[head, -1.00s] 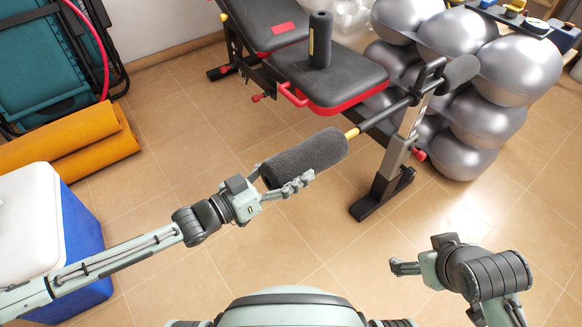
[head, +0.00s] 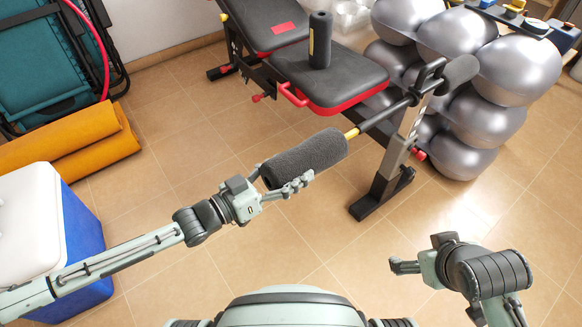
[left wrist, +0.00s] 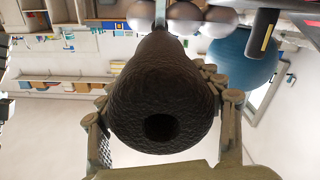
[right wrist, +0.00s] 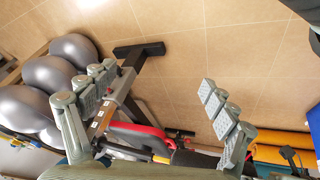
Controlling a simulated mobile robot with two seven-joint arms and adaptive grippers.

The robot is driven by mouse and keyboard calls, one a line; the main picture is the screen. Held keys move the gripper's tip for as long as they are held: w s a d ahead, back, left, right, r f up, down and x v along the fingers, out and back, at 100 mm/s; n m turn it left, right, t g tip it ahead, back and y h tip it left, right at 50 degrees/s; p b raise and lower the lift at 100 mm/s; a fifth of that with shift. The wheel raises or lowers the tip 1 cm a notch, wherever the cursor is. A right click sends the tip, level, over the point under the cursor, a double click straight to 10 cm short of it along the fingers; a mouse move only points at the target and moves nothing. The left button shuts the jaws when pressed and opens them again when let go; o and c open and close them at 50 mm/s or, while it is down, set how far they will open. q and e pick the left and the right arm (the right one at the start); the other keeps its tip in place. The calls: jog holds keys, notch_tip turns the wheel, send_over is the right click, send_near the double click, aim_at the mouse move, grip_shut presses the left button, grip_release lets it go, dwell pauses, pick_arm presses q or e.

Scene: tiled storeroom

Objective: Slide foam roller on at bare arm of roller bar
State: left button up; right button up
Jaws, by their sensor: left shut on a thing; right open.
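My left gripper (head: 284,183) is shut on a dark grey foam roller (head: 308,157), held level above the floor. The left wrist view shows the roller (left wrist: 160,88) end-on, its near bore hole open, with fingers on both sides. The roller's far end meets the yellow tip (head: 352,133) of the bare arm of the roller bar (head: 385,113), roughly in line. I cannot tell whether the tip is inside the bore. Another foam roller (head: 460,74) sits on the bar's other arm. My right gripper (right wrist: 158,82) is open and empty, low at the right in the head view (head: 404,266).
The bench (head: 335,82) with red trim carries an upright black roller (head: 320,40). Its post and foot (head: 382,194) stand near the bar. Silver balls (head: 515,60) are stacked at the right. A blue cooler (head: 82,235) and orange mats (head: 70,145) are at the left. The floor between is clear.

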jog(key=shift+s+d+f+g, duration=0.2)
jog(key=shift+s+d, duration=0.1)
jog(key=shift+s, duration=0.1)
jog(key=shift+s+d+f+g, duration=0.1)
jog(key=shift+s+d+g, duration=0.15)
jog(key=shift+s, duration=0.15)
jog(key=shift+s+d+f+h, duration=0.1)
jog(key=shift+s+d+h, duration=0.05)
jog(key=shift+s+h, duration=0.15)
